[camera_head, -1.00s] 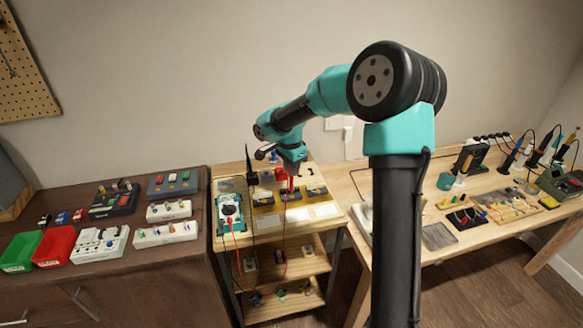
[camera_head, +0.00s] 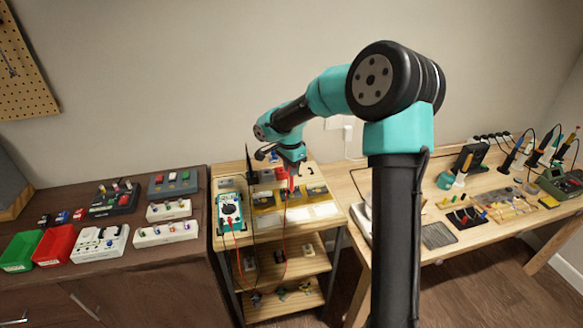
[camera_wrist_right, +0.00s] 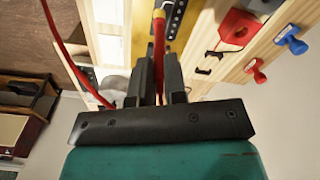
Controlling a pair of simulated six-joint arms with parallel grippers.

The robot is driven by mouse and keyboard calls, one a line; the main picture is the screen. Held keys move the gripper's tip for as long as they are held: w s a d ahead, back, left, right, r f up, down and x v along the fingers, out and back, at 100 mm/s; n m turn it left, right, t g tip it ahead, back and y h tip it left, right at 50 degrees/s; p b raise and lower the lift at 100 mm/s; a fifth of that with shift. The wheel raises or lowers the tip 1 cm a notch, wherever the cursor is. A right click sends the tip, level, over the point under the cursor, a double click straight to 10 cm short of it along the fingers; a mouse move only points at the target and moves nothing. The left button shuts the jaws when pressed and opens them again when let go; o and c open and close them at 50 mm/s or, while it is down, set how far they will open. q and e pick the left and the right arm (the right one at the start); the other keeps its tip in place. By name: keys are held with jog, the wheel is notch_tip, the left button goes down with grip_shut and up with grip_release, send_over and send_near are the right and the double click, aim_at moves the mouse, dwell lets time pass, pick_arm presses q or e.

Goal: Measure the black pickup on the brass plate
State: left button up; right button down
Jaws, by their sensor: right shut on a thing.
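My right gripper (camera_head: 292,166) is over the small wooden stand and also shows in the wrist view (camera_wrist_right: 160,78). It is shut on a red probe (camera_wrist_right: 159,38), which points away from the fingers. In the wrist view a brass-yellow plate (camera_wrist_right: 143,45) lies beyond the fingers, with a black pickup (camera_wrist_right: 176,17) on it, close beside the probe. I cannot tell whether the tip touches it. The multimeter (camera_head: 230,211) lies at the stand's left front, with a red lead (camera_head: 285,232) hanging from the stand. My left gripper is not in view.
The stand (camera_head: 300,237) has lower shelves with small parts. A red block (camera_wrist_right: 239,27) and blue and red pieces sit near the gripper in the wrist view. A dark cabinet with red (camera_head: 54,246) and green bins is left; a tool-covered workbench is right.

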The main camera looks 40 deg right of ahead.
jog(key=shift+f, duration=0.45)
dwell(2.3)
jog(key=shift+r, duration=0.1)
dwell(0.4)
jog(key=shift+r, duration=2.95)
